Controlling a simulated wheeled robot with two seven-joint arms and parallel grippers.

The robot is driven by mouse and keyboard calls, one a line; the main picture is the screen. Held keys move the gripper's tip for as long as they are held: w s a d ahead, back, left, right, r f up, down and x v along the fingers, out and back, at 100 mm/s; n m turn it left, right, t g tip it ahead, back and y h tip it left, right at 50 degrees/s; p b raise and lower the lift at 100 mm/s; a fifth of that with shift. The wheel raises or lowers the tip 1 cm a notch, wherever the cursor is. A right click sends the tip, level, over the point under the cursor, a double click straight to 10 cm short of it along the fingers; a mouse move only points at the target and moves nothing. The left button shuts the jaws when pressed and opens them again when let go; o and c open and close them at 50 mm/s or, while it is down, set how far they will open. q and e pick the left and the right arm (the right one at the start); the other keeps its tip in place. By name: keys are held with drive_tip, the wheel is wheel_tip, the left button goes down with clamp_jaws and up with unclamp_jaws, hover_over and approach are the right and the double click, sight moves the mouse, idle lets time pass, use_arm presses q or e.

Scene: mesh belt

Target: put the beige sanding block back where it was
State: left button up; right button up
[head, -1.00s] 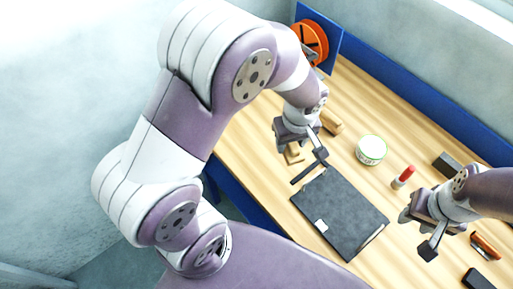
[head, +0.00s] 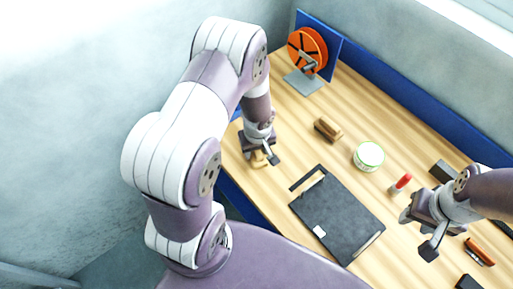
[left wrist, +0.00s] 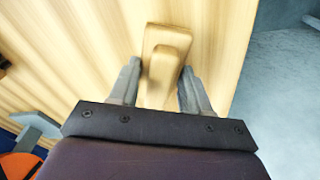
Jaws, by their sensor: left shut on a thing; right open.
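The beige sanding block (left wrist: 165,55) shows in the left wrist view as a flat base with a raised grip. My left gripper (left wrist: 158,88) is shut on it, with a finger on each side of the grip. In the head view the block (head: 258,160) is partly hidden under my left gripper (head: 264,157), near the table's left edge. I cannot tell whether it touches the tabletop. My right gripper (head: 419,233) is open and empty over the right part of the table.
A brown block (head: 328,129), a white tub (head: 369,156) and a red-capped stick (head: 401,183) stand mid-table. A black clipboard (head: 340,215) lies in front. An orange wheel (head: 308,50) stands at the back left. Bare wood surrounds the brown block.

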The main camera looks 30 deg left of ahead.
sight(257, 153)
use_arm(q)
drive_tip(key=shift+f, duration=0.2)
drive_tip(key=o, duration=0.9)
drive_tip(key=shift+o, duration=0.2)
wheel_tip(257, 153, up, 12)
drive_tip(key=s+d, duration=0.1)
drive_tip(key=s+d+r+m+h, duration=0.1)
drive_tip(key=s+d+r+m, duration=0.3)
drive_tip(key=s+m, duration=0.4)
drive_tip(key=shift+d+r+m, duration=0.15)
drive_tip(key=shift+r+m, duration=0.35)
drive_tip(key=shift+m, duration=0.1)
drive_tip(key=shift+w, duration=0.1)
